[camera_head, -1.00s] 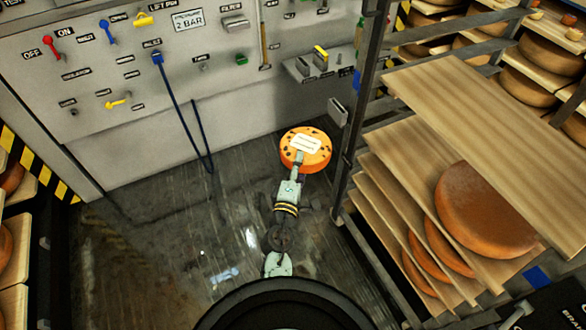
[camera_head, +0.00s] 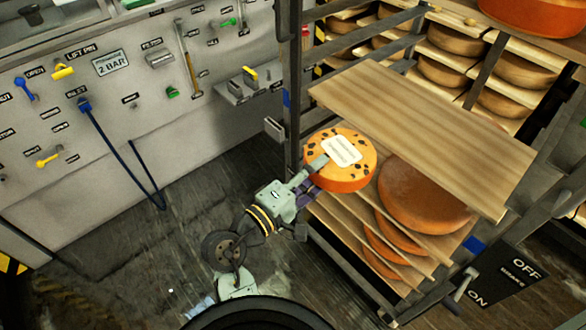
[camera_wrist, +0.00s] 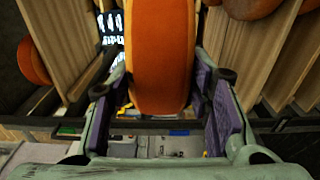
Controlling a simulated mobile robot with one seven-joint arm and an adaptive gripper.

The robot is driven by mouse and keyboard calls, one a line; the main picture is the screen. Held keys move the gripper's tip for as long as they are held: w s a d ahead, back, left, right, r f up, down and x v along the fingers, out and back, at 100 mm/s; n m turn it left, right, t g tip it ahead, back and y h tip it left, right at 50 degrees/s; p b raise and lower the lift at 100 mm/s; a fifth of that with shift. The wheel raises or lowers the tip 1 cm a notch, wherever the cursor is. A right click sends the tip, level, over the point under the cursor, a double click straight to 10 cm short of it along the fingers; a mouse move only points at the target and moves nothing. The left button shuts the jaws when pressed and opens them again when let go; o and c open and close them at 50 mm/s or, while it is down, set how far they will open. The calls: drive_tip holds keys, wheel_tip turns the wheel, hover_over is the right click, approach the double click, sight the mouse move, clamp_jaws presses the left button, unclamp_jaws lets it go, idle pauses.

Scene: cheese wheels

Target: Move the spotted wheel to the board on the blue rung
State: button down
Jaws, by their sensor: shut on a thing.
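The spotted wheel (camera_head: 350,178), orange with dark spots and a white label, is in my gripper (camera_head: 318,165) at the left side of the rack. In the wrist view the wheel's orange rim (camera_wrist: 160,60) stands between my two purple-padded fingers. The wheel is at the left ends of the boards, below the bare top board (camera_head: 420,130). A plain orange wheel (camera_head: 425,200) lies on the board below. I cannot tell whether the spotted wheel touches a board. A blue mark (camera_head: 474,244) shows on the rack's near right side; which board it belongs to is unclear.
The rack's dark left post (camera_head: 291,110) stands close behind the held wheel. More boards with plain wheels (camera_head: 382,245) lie lower down. A grey panel (camera_head: 100,130) with levers and a hanging blue hose is at left. Open floor (camera_head: 120,235) lies in front of the panel.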

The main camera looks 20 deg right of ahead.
sight(362, 147)
drive_tip(key=shift+s+d+r+m+g, duration=0.2)
drive_tip(key=shift+s+r+g, duration=0.05)
drive_tip(key=shift+s+r, duration=0.2)
drive_tip(key=shift+s+d+r+m+g, duration=0.25)
drive_tip(key=shift+s+r, duration=0.1)
drive_tip(key=shift+s, duration=0.1)
drive_tip(key=shift+h, duration=0.3)
drive_tip(key=shift+b+x, duration=1.95)
drive_tip(key=shift+x, duration=0.85)
drive_tip(key=b+x, duration=0.5)
drive_tip(key=b, duration=0.2)
drive_tip(key=shift+w+d+f+b, duration=0.1)
drive_tip(key=shift+d+f+b, duration=0.1)
drive_tip(key=shift+b, duration=0.2)
drive_tip(key=shift+w+d+r, duration=0.15)
drive_tip(key=shift+d, duration=0.2)
drive_tip(key=shift+w+d+f+b, duration=0.3)
drive_tip(key=shift+w+d+f, duration=0.15)
drive_tip(key=shift+d, duration=0.75)
drive_tip(key=shift+w+d+f+b, duration=0.35)
drive_tip(key=shift+w+d, duration=0.25)
drive_tip(key=shift+d, duration=0.6)
drive_tip(key=shift+w+d+f+b, duration=0.35)
drive_tip(key=shift+w+d, duration=0.15)
drive_tip(key=shift+d, duration=0.7)
drive_tip(key=shift+f, duration=0.25)
